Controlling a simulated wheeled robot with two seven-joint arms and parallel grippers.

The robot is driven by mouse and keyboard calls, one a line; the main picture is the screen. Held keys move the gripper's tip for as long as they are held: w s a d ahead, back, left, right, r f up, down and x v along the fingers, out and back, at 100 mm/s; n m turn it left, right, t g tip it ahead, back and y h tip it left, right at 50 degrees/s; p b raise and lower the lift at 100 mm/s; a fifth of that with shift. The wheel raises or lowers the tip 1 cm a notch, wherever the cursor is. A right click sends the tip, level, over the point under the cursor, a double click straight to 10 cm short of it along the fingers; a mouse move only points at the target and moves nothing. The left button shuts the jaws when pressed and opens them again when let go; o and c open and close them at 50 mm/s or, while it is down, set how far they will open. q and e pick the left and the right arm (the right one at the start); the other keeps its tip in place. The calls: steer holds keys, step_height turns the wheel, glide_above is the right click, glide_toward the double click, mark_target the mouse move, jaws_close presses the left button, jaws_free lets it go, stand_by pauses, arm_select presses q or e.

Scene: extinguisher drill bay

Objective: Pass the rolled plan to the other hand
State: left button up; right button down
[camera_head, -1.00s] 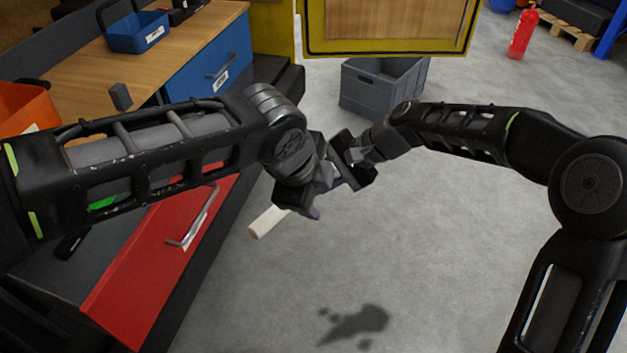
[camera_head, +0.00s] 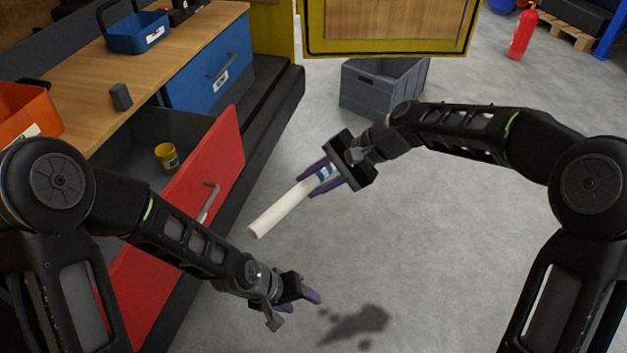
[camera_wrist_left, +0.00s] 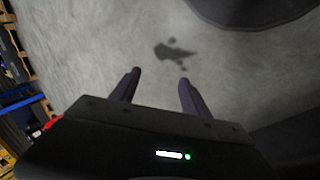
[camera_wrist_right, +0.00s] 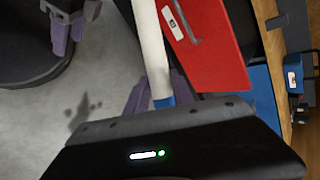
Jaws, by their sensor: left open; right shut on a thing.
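The rolled plan (camera_head: 285,208) is a white tube with a blue band near one end. My right gripper (camera_head: 322,177) is shut on it near the blue band, and the free end slants down to the left over the floor. The tube also shows between the fingers in the right wrist view (camera_wrist_right: 151,50). My left gripper (camera_head: 300,301) is open and empty, lower and apart from the plan. Its two spread fingers show over bare floor in the left wrist view (camera_wrist_left: 157,95).
An open red drawer (camera_head: 225,165) with a yellow tin (camera_head: 167,157) inside is at the left, under the wooden worktop (camera_head: 75,75). A grey crate (camera_head: 375,92) stands on the floor behind. A dark stain (camera_head: 357,325) marks the floor; the floor at centre right is clear.

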arm_select(q)
steer(key=s+a+f+g, duration=0.1)
steer(key=s+a+f, duration=0.3)
steer(key=s+f, duration=0.5)
step_height(320, 180, down, 3)
steer(key=shift+a+r+y, duration=0.1)
steer(key=shift+a+y, duration=0.25)
steer(key=shift+y, duration=0.05)
steer(key=shift+s, duration=0.1)
